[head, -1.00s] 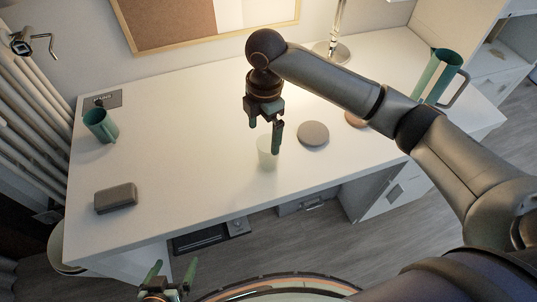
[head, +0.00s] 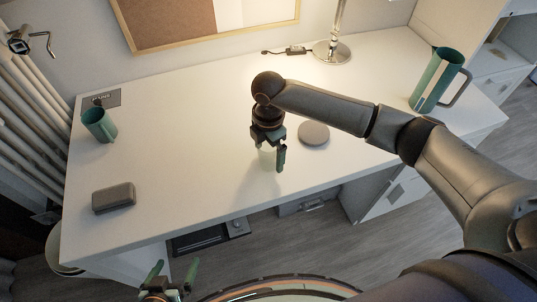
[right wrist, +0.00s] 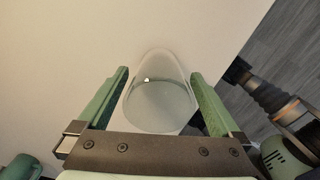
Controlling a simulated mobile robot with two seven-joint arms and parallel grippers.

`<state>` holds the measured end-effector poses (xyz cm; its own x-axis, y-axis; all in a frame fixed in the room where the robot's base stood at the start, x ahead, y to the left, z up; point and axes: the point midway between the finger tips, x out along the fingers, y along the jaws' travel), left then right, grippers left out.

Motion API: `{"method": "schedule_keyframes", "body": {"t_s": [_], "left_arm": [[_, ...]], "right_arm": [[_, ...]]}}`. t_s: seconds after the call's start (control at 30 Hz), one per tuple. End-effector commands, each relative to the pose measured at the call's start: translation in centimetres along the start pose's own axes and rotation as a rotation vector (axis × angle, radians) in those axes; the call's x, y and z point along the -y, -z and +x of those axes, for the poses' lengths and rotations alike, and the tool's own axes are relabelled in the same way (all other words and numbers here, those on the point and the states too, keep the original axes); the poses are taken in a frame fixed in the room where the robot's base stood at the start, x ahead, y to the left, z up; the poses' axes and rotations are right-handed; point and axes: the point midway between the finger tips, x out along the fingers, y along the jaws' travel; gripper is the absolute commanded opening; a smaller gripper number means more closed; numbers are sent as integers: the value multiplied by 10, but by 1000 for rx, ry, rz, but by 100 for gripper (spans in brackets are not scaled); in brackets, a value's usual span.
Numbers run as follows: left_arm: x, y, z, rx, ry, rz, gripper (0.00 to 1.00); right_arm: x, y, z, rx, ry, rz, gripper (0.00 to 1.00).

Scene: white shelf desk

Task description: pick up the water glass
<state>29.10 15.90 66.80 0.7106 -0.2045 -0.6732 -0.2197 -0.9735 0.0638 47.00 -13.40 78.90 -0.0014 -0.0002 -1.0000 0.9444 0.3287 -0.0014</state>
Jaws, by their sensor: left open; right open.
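The water glass (right wrist: 160,95) is a pale, see-through tumbler. In the right wrist view it stands between the two green fingers of my right gripper (right wrist: 160,92), with a finger on each side. In the head view my right gripper (head: 268,160) is over the glass and hides most of it; only a faint pale part (head: 266,157) shows. My right gripper is open, and I cannot tell whether a finger touches the glass. My left gripper (head: 170,276) is open and empty, low in front of the desk's front edge.
On the white desk (head: 200,130) stand a green mug (head: 100,124) at left, a grey case (head: 114,198), a round grey coaster (head: 313,134) right of my right gripper, a tall green pitcher (head: 436,82) at right and a lamp base (head: 331,51) at the back. The desk's middle left is clear.

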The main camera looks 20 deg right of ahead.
Motion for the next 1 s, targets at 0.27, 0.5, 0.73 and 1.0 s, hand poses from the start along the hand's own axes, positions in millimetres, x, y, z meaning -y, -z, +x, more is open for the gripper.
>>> {"method": "schedule_keyframes", "body": {"t_s": [0.27, 0.5, 0.73, 1.0], "left_arm": [[-2, -1, 1, 5, -4, 0, 100], [-2, 0, 1, 2, -5, 1, 100], [-2, 2, 2, -3, -4, 2, 100], [-1, 2, 2, -5, -4, 2, 100]], "right_arm": [[0, 0, 15, 2, -2, -1, 100], [0, 0, 14, 1, -2, -1, 85], [0, 0, 14, 1, -2, -1, 60], [0, 0, 14, 1, -2, -1, 29]]}}
